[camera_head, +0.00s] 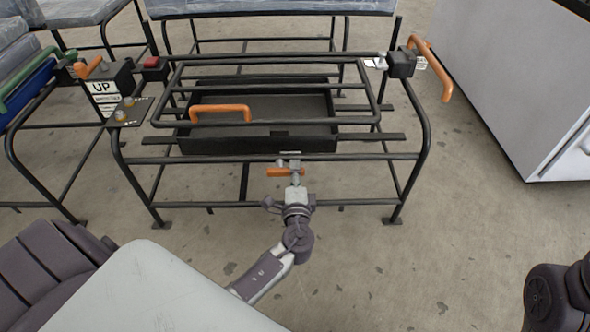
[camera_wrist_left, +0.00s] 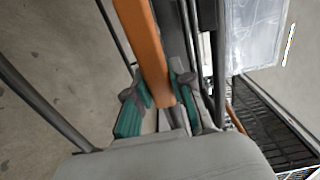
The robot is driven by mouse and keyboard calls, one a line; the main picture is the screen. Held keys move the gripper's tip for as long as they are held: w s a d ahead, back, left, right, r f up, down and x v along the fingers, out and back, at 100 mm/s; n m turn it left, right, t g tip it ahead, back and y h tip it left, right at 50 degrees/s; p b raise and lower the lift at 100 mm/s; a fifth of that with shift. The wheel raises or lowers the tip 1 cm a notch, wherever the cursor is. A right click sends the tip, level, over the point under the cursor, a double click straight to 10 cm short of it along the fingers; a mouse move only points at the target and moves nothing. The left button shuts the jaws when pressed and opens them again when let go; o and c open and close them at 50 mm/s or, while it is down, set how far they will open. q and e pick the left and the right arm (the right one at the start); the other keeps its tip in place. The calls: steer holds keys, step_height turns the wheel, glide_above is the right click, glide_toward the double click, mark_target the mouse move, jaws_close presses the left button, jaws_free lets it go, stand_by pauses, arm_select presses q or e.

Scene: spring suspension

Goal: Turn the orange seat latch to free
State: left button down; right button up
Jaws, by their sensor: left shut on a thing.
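The orange latch (camera_head: 280,172) is a short bar just below the middle of the black seat frame's (camera_head: 330,157) front rail. My left gripper (camera_head: 292,180) reaches it from the front and is shut on it. In the left wrist view the orange latch (camera_wrist_left: 148,50) runs as a long bar down between the teal pads of my left gripper (camera_wrist_left: 158,98). The gripper hides part of the latch in the head view. My right gripper is not in view.
A black tray with an orange handle (camera_head: 220,112) lies inside the frame. Another orange handle (camera_head: 432,66) sits at the frame's right side. An "UP" sign (camera_head: 103,87) and a red button (camera_head: 152,63) stand at left. A white cabinet (camera_head: 515,85) is at right. Floor in front is clear.

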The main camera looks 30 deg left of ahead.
arm_select(q)
steer(key=shift+f, duration=0.1)
stand_by(0.3)
steer(key=c, duration=1)
jaws_free()
steer(key=v, duration=1.2)
